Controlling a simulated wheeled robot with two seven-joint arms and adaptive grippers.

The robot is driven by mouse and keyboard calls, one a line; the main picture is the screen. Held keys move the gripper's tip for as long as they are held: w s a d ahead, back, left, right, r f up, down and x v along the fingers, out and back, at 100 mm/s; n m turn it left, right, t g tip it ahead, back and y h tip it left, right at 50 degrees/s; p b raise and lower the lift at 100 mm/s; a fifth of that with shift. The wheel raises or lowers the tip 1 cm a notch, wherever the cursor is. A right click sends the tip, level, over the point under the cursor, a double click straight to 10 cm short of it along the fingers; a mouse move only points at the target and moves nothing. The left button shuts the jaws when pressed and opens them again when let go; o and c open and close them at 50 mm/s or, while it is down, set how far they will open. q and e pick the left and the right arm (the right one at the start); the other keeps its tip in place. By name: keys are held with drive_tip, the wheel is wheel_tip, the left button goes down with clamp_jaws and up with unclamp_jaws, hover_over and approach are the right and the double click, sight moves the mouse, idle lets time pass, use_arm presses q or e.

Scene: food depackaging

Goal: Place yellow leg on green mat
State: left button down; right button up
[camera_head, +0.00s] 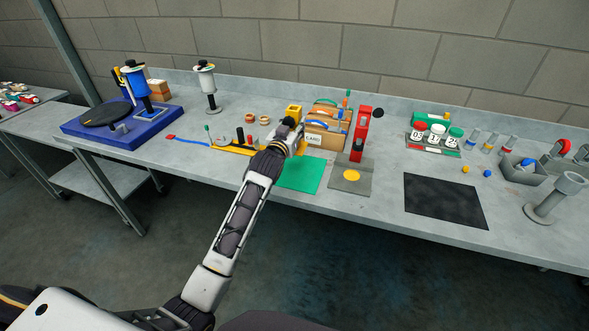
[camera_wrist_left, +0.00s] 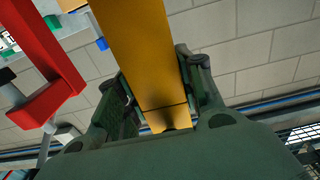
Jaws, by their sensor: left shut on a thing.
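The yellow leg (camera_wrist_left: 140,50) is a long orange-yellow bar between the two dark green fingers of my left gripper (camera_wrist_left: 163,92) in the left wrist view. The gripper is shut on it. In the head view my left gripper (camera_head: 290,128) is above the bench, just behind the green mat (camera_head: 300,177), with a yellow block-like end (camera_head: 293,111) showing beyond it. The mat is a flat green sheet near the front edge; my left arm covers its left side. What I see of it is bare. My right gripper is out of view.
A red upright stand (camera_head: 360,135) on a grey base with a yellow disc is right of the mat. A wooden tool box (camera_head: 328,138) stands behind the mat. A black mat (camera_head: 445,201) lies to the right. A blue turntable base (camera_head: 110,132) is far left.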

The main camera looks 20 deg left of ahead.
use_arm(q)
drive_tip(key=shift+f, duration=3.05)
drive_tip(key=shift+f+p, duration=0.4)
drive_tip(key=shift+f, duration=1.5)
drive_tip(key=shift+f, duration=0.1)
drive_tip(key=c, duration=0.9)
unclamp_jaws()
drive_tip(key=shift+s, duration=0.1)
drive_tip(key=shift+c, duration=0.2)
